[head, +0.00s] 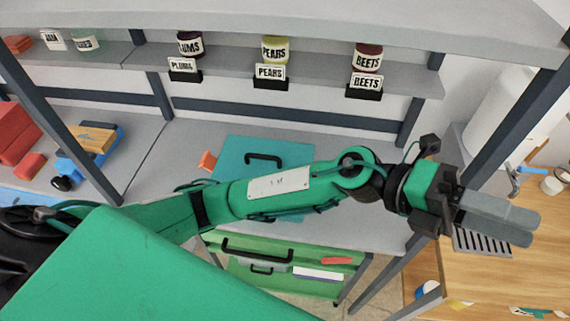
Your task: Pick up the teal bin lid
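The teal bin lid (240,146) is a flat panel with a black bar handle (264,158). It lies on the grey bench in the middle of the head view. My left arm crosses in front of it and hides much of its near part. My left gripper (505,220) is far to the right of the lid, past the bench's right end and over the wooden surface. Its two grey fingers lie close together with no gap showing and nothing between them. My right gripper is not in view.
A shelf above the bench holds labelled jars of plums (190,45), pears (275,49) and beets (368,56). Dark posts frame the bench. Green drawers (235,239) with black handles sit below. A blue tool (85,158) and red blocks (15,132) lie at left.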

